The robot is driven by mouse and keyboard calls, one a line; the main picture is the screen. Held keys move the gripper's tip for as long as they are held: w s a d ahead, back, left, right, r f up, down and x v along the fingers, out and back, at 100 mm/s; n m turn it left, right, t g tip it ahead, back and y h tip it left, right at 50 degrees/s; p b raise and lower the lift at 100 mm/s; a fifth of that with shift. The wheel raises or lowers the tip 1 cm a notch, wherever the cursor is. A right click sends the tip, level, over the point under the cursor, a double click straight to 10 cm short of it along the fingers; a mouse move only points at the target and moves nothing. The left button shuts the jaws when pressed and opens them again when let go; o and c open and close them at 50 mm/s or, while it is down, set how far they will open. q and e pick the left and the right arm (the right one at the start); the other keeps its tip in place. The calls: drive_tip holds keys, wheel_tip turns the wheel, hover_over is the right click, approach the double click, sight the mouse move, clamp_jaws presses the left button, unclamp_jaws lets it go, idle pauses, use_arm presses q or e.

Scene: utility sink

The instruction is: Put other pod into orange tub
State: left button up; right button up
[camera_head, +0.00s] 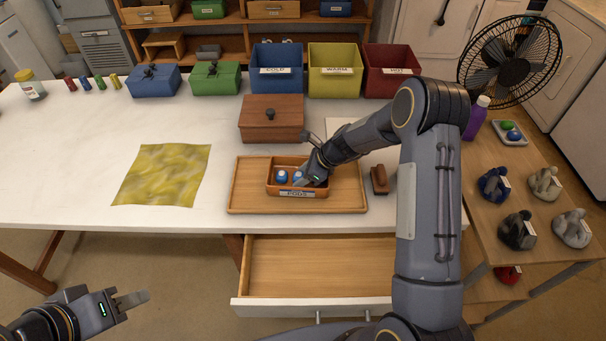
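The orange tub (328,191), labelled PODS, sits on a wooden tray (245,195) on the white table. A blue-and-white pod (281,177) lies in its left part, with a second one (297,177) beside it, close to my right gripper. My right gripper (306,178) reaches down into the tub's right part. Its fingertips are small and partly hidden, so I cannot tell whether it grips anything. My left gripper (132,300) is at lower left, off the table and far from the tub; its fingers overlap in this view.
A white dish with a green pod (507,125) and a blue pod (514,135) stands on the right side table. A wooden box (270,125) stands behind the tray. A drawer (315,265) is open below. A yellow cloth (163,175) lies left.

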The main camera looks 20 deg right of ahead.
drive_tip(key=shift+o, duration=1.3)
